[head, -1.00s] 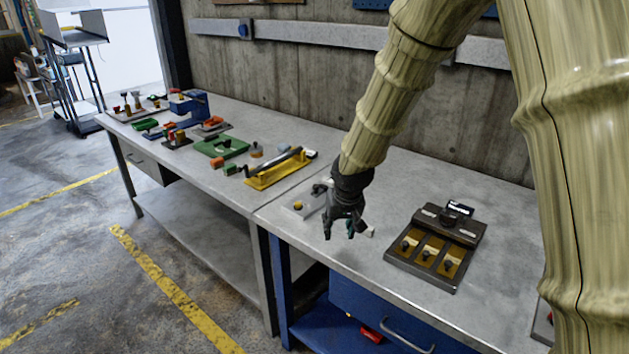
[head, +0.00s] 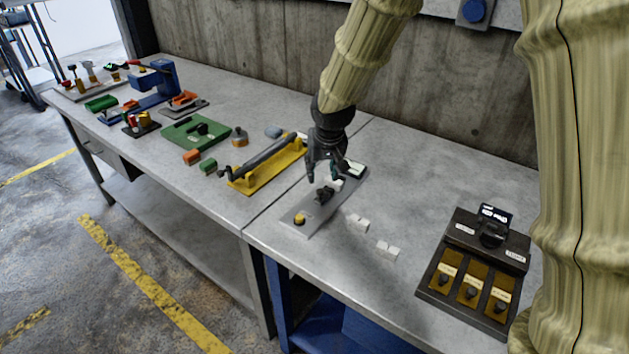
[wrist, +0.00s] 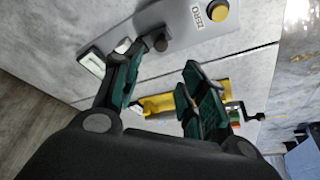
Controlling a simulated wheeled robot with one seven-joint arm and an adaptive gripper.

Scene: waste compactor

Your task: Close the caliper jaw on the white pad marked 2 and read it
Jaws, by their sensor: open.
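The caliper fixture is a long grey plate (head: 308,218) near the seam between the two benches. It bears a yellow button (head: 299,218), a dark knob or slider (head: 325,193) and a small white display (head: 355,168) at its far end. In the wrist view the button (wrist: 217,11) sits beside a label reading ZERO. Two white pads, one nearer the plate (head: 357,222) and one farther right (head: 387,250), lie on the bench; their marks are too small to read. My gripper (head: 325,176) is open over the plate's far half. In the wrist view its fingers (wrist: 160,90) hold nothing.
A yellow fixture with a dark bar (head: 265,172) stands close left of the plate. A dark box with brass panels (head: 468,270) stands at the right. Bare bench lies between the pads and that box.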

